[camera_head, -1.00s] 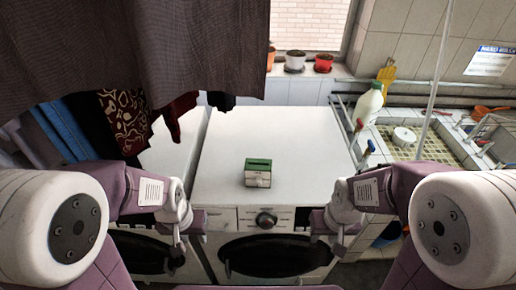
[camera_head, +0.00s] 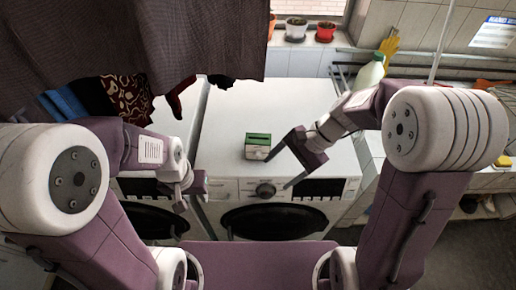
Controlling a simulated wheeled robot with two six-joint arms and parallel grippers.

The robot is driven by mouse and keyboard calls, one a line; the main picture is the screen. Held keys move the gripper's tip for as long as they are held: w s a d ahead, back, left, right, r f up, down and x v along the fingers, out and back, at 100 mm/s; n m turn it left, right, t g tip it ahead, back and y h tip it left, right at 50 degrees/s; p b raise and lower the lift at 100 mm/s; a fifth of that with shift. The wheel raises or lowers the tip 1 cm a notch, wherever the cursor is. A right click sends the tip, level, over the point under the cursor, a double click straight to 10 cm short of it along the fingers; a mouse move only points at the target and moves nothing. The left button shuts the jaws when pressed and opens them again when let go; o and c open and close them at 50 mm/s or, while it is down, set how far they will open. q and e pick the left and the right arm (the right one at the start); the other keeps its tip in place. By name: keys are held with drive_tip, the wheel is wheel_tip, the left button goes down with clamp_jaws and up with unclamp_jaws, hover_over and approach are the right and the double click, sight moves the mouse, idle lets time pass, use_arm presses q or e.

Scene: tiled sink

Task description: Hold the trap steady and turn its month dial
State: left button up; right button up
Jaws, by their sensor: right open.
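The trap, a small green-topped box with a pale front (camera_head: 257,153), sits upright on the white top of the washing machine (camera_head: 228,120). Its month dial is too small to make out. My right gripper (camera_head: 278,172) is open, close to the trap's right and front side. One finger points at the trap and the other points down toward the machine's front edge. I cannot tell whether it touches the trap. My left gripper (camera_head: 192,204) appears open and empty, in front of the machine's left front edge and apart from the trap.
Dark cloth (camera_head: 130,40) hangs over the left and back. Potted plants (camera_head: 296,30) line the window sill. The machine top around the trap is clear.

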drive_tip(key=w+a+f+m+t+y+b, duration=0.1)
drive_tip(key=w+f+m+y+b, duration=0.15)
drive_tip(key=w, duration=0.55)
drive_tip(key=w+a+f+m+t+y+b, duration=0.1)
drive_tip(key=w+a+f+m+y, duration=0.1)
drive_tip(key=w+m+y, duration=0.35)
drive_tip(key=m+t+b, duration=0.3)
drive_tip(key=m+b, duration=0.1)
approach(261, 151)
drive_tip(key=w+f, duration=0.2)
drive_tip(key=f, duration=0.1)
drive_tip(key=shift+w+a+f+h, duration=0.1)
drive_tip(key=shift+a+h, duration=0.1)
drive_tip(key=shift+h, duration=0.1)
drive_tip(key=shift+d, duration=0.1)
drive_tip(key=shift+w+a+f, duration=0.2)
drive_tip(key=shift+w+a, duration=0.05)
drive_tip(key=shift+a, duration=0.05)
drive_tip(key=b+x, duration=0.2)
drive_tip(key=x, duration=0.6)
drive_tip(key=shift+f+b, duration=0.15)
drive_tip(key=shift+b, duration=0.2)
drive_tip(key=shift+w+a, duration=0.2)
drive_tip(key=shift+a, duration=0.4)
use_arm(q)
wheel_tip(261, 151, down, 12)
drive_tip(key=shift+w+r, duration=0.15)
